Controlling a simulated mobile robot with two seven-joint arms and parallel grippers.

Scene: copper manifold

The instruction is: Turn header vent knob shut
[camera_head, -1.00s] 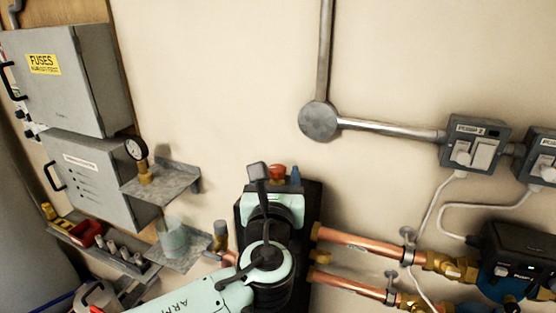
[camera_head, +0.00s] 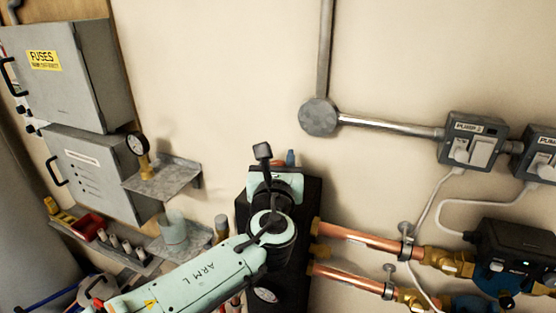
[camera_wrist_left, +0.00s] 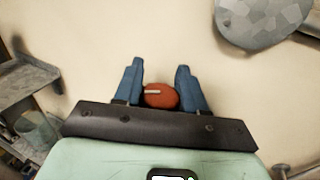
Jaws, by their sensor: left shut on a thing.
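The red round header vent knob (camera_wrist_left: 161,97) shows in the left wrist view, with a pale mark on its face. My left gripper (camera_wrist_left: 160,82) has its two blue fingers on either side of the knob and is shut on it. In the head view, my left wrist covers most of the knob, and only a blue fingertip of the left gripper (camera_head: 290,158) shows clearly. Behind my arm stands the dark manifold backing (camera_head: 312,205), with copper pipes (camera_head: 355,239) leading right. My right gripper is not in view.
A round grey conduit box (camera_head: 319,117) is on the wall above right of my wrist. A black pump unit (camera_head: 515,250) is at right. The wall above my wrist is bare.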

